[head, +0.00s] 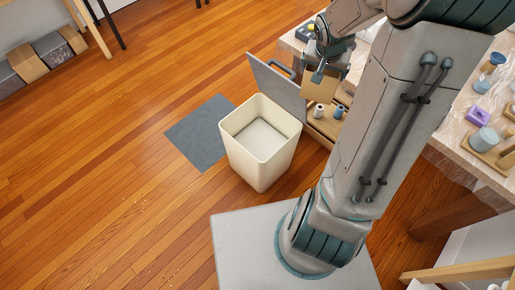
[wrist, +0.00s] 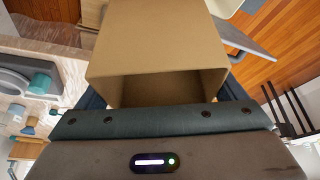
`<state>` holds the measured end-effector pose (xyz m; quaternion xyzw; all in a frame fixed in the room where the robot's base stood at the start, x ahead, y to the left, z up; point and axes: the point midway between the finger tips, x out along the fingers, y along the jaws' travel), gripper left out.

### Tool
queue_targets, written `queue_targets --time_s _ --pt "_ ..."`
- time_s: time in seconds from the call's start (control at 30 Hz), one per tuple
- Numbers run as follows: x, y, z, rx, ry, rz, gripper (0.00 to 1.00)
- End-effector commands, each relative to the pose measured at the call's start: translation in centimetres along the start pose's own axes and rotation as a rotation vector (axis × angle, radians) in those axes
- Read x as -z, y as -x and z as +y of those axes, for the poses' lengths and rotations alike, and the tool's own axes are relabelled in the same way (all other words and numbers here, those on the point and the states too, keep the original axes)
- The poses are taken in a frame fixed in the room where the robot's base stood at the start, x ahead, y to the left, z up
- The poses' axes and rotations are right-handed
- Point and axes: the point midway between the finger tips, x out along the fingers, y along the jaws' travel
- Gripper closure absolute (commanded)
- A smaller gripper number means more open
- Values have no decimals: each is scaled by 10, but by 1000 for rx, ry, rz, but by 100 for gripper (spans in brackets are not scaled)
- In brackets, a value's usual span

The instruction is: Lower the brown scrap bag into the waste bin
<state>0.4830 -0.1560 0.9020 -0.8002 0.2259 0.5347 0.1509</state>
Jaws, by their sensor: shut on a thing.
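The brown scrap bag (wrist: 155,45) fills the upper middle of the wrist view, with its open mouth towards the camera. My gripper (wrist: 165,108) is shut on it; the fingertips are largely hidden behind the wrist housing. In the head view the bag (head: 318,88) hangs below my gripper (head: 318,74), above the open drawer beside the table. The cream waste bin (head: 262,172) stands upright on the floor, left of and below the bag. It is open at the top and looks empty. The bag is apart from the bin.
An open drawer (head: 325,124) with small spools sticks out between bag and bin; its grey front panel (head: 275,88) stands close behind the bin. The worktable (head: 470,85) at right holds several small items. A grey mat (head: 203,132) lies left of the bin.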

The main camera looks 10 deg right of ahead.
Motion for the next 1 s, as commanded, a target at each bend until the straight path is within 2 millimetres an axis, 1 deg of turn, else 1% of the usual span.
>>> queue_targets --time_s 0.03,0.47,1.0 --pt "-3 -12 -6 1 2 2 32" --pt "-11 -53 -41 1 1 1 32" --pt "-24 -113 -84 1 1 1 32"
